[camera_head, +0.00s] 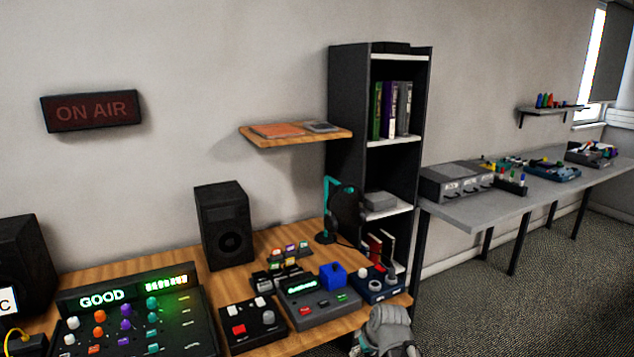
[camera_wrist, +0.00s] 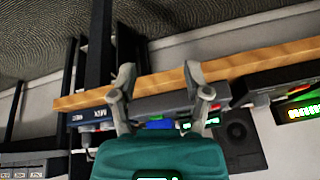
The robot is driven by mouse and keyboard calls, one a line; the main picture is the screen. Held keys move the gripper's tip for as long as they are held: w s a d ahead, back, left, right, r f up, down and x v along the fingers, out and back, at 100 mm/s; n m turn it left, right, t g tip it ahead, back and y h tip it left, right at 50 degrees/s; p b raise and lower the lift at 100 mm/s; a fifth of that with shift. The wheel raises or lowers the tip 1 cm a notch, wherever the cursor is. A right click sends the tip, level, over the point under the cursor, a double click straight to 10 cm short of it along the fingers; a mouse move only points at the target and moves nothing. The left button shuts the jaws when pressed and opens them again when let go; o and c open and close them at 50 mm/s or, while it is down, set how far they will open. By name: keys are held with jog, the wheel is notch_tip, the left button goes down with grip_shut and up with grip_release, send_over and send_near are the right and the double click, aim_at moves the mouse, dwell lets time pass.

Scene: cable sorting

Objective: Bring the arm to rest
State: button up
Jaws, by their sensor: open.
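My gripper (camera_wrist: 158,76) shows in the wrist view with its two grey fingers spread apart and nothing held between them. Its teal body fills the bottom of that view. Behind the fingers runs the edge of the wooden desk (camera_wrist: 240,66), which looks tilted, with devices beyond it. In the head view a grey part of my arm shows at the bottom, beside the desk's right front corner. The fingers cannot be made out clearly there.
A dark shelf (camera_head: 350,110) and a grey table (camera_head: 500,205) stand right. Open carpet (camera_head: 480,310) lies right.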

jog(key=s+d+m+g+h+p, duration=0.1)
jog(key=s+d+m+g+h, duration=0.25)
jog(key=s, duration=0.55)
notch_tip(320, 180, up, 13)
jog(key=d+y+p, duration=0.1)
jog(key=p, duration=1.2)
jog(key=shift+w+d+n, duration=0.15)
jog(key=shift+w+n, duration=0.05)
jog(key=shift+n, duration=0.15)
jog(key=shift+f, duration=0.1)
dwell(0.7)
jog(key=shift+c, duration=0.2)
